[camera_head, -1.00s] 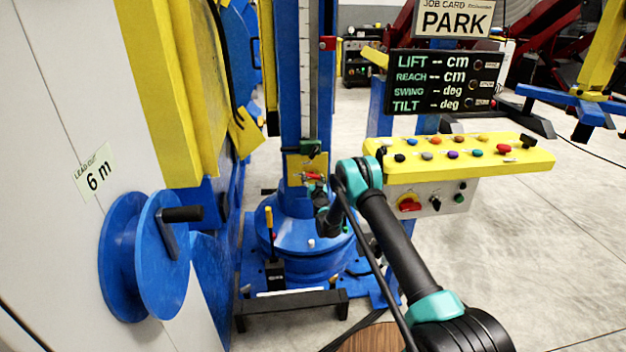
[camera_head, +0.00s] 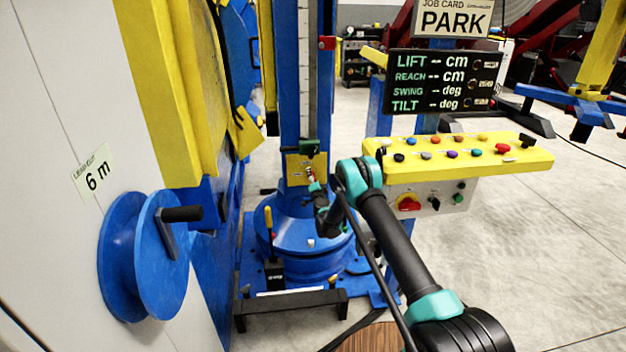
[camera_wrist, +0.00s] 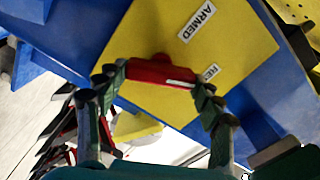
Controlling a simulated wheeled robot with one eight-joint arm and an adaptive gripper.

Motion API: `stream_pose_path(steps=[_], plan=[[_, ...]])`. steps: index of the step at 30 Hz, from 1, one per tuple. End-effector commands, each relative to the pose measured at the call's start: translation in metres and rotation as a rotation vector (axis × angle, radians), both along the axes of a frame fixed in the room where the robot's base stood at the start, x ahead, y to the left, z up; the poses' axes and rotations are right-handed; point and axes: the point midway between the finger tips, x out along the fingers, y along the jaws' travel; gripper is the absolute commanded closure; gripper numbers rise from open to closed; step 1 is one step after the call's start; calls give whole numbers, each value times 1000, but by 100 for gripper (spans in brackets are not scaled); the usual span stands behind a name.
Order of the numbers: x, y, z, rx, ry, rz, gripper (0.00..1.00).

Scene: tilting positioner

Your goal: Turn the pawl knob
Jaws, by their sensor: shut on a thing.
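The pawl knob is a red bar with a pale stripe (camera_wrist: 160,74), mounted on a yellow plate on the blue column. In the wrist view my gripper (camera_wrist: 160,80) is shut on it, one finger at each end of the bar. The yellow plate (camera_wrist: 140,35) carries a label "ARMED" and a second label partly hidden by a finger. In the head view the yellow plate (camera_head: 296,166) sits low on the column, and my gripper (camera_head: 312,182) is at its right part, covering much of the knob.
A yellow control panel (camera_head: 455,172) with several coloured buttons stands right of my arm. A dark display (camera_head: 443,80) is above it. A blue reel with a black crank (camera_head: 125,255) is at left.

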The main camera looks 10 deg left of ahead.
Motion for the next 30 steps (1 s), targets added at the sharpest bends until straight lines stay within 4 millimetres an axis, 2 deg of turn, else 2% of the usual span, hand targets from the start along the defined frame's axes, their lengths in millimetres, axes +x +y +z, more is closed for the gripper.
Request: stream_pose_path(steps=[9, 24, 25, 30], plan=[[-1, -1, -1, 102, 29, -1, 62], [-1, -1, -2, 121, 35, -1, 62], [-1, -1, -2, 121, 35, -1, 32], [0, -1, -1, 120, 34, -1, 12]])
